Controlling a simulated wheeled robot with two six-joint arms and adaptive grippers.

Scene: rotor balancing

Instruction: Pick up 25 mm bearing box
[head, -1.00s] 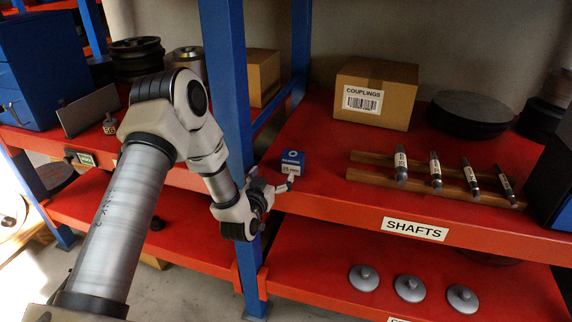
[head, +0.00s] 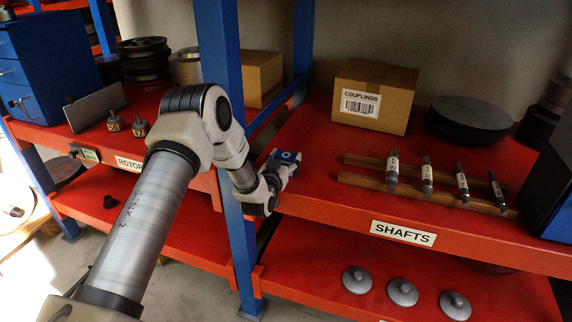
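The 25 mm bearing box (head: 286,155) is a small blue and white box near the front left corner of the red upper shelf, beside the blue post. In the head view its blue top shows, and its labelled front is mostly hidden behind my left gripper. My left gripper (head: 281,168) is at the box, with its fingers reaching around it from the front. I cannot tell whether the fingers are closed on it. The box appears to be at shelf level. My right gripper is not in view.
The blue post (head: 222,80) stands just left of the box, close to my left arm. A COUPLINGS carton (head: 395,98) stands behind. Several shafts lie on a wooden rack (head: 360,181) to the right. The shelf between box and carton is clear.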

